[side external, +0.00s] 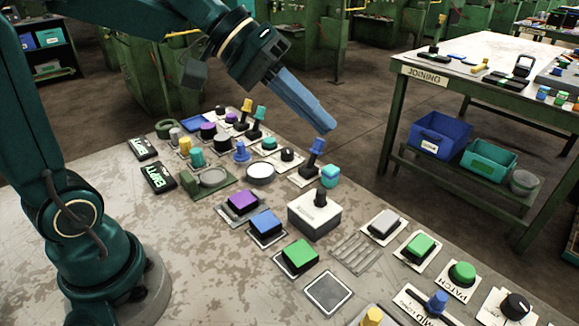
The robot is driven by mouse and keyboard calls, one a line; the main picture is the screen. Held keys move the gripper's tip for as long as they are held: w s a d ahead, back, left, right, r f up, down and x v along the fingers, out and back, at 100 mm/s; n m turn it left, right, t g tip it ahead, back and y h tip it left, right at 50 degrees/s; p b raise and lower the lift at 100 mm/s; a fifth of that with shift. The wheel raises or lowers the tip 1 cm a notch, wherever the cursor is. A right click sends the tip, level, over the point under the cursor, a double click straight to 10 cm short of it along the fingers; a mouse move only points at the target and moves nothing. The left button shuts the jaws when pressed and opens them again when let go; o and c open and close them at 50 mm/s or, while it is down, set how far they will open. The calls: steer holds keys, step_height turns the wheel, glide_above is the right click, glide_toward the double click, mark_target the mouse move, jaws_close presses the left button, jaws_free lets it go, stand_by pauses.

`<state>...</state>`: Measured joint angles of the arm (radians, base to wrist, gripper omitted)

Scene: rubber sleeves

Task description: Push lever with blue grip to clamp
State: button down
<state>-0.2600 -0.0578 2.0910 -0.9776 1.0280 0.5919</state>
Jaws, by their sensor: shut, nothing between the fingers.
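A lever with a blue grip (317,147) stands on a light plate near the far right edge of the table, its dark shaft leaning up and to the right. My gripper (323,124) is shut and empty, with its long blue-grey fingers pointing down and to the right. In this picture the fingertips are just above the blue grip. A small gap shows between them, and I cannot tell the true distance in depth. The word on the lever's plate is too small to read.
A grey box with a teal-topped joystick (329,177) stands just in front of the lever. A yellow-grip lever (246,105), a teal-grip lever (259,114) and a blue knob (241,153) stand to the left. Several push buttons fill the front; the air above is clear.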

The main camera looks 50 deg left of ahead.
steer(key=w+a+f+n+t+h, duration=0.1)
steer(key=w+a+n+t, duration=0.15)
steer(key=w+a, duration=0.35)
steer(key=n+t, duration=0.2)
steer(key=n, duration=0.2)
glide_above(316, 139)
steer(key=s+d, duration=0.2)
steer(key=s, duration=0.2)
step_height(316, 139, down, 4)
steer(key=a+f+n, duration=0.2)
steer(key=a+f, duration=0.1)
steer(key=a+f+n+t+y, duration=0.1)
steer(key=a+f, duration=0.2)
steer(key=f, duration=0.1)
steer(key=a+f+n+y, duration=0.1)
steer(key=a+f+n, duration=0.1)
steer(key=a+f, duration=0.1)
steer(key=shift+w+a+f+n+t, duration=0.15)
steer(key=shift+a+f+n+t, duration=0.2)
steer(key=shift+a, duration=0.05)
steer(key=shift+a+f, duration=0.1)
steer(key=shift+a, duration=0.15)
